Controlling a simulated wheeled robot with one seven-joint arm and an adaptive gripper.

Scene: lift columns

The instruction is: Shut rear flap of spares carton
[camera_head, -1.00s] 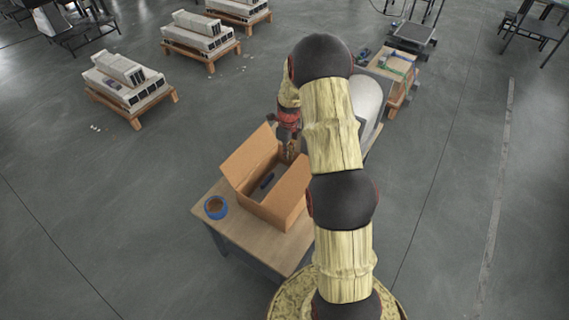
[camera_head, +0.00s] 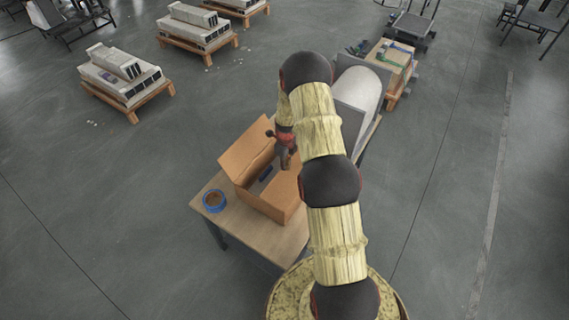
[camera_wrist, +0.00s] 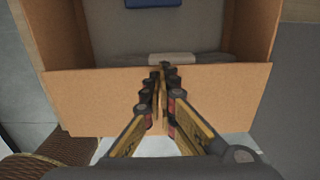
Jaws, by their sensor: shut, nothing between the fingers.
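The cardboard carton (camera_head: 262,204) stands open on a small wooden-topped table. One flap (camera_head: 247,151) stands raised along its far left side. My gripper (camera_head: 286,163) is at the carton's far right side, partly hidden by my arm. In the wrist view my gripper (camera_wrist: 163,75) is shut and empty, its fingers reaching over a cardboard flap (camera_wrist: 90,98) that sticks outward from the carton's edge. I cannot tell whether the fingers touch it. Inside the carton are a dark blue item (camera_wrist: 152,3) and a pale item (camera_wrist: 172,59).
A blue-rimmed roll or bowl (camera_head: 214,201) stands on the table (camera_head: 250,235) left of the carton. A grey rounded machine (camera_head: 357,95) is beyond my arm. Loaded pallets (camera_head: 127,82) stand far left.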

